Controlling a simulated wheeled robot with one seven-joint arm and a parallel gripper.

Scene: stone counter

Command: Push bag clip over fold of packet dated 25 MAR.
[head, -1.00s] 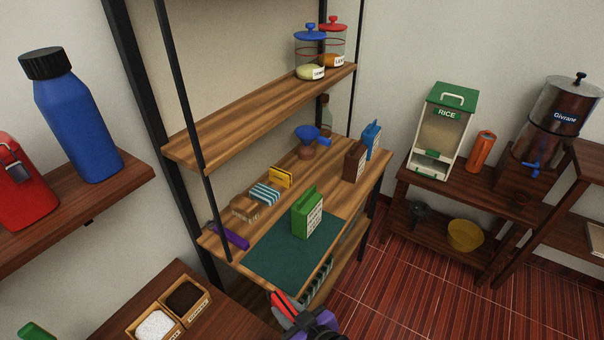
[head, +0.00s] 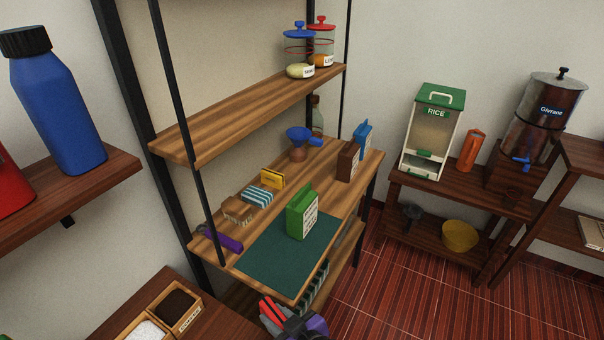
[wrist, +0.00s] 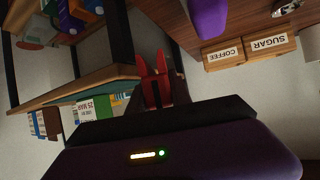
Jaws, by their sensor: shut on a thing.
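The green packet (head: 302,215) stands upright on the dark green mat (head: 265,262) on the wooden shelf. In the wrist view the packet (wrist: 97,108) shows a white label reading 25 MAR, at left. My gripper (head: 282,313) is low in front of the shelf, below the mat's front edge and apart from the packet. In the wrist view red prongs (wrist: 155,82) stick out ahead of the dark palm. They seem to be the bag clip held in my gripper, but I cannot clearly separate clip from fingers.
A purple tool (head: 222,240) lies at the shelf's left end. A brown clip-like piece (head: 238,210), a striped block (head: 257,197) and a yellow card (head: 273,179) line the back. Brown (head: 347,162) and blue (head: 364,140) packets stand farther right. An upper shelf (head: 250,110) overhangs.

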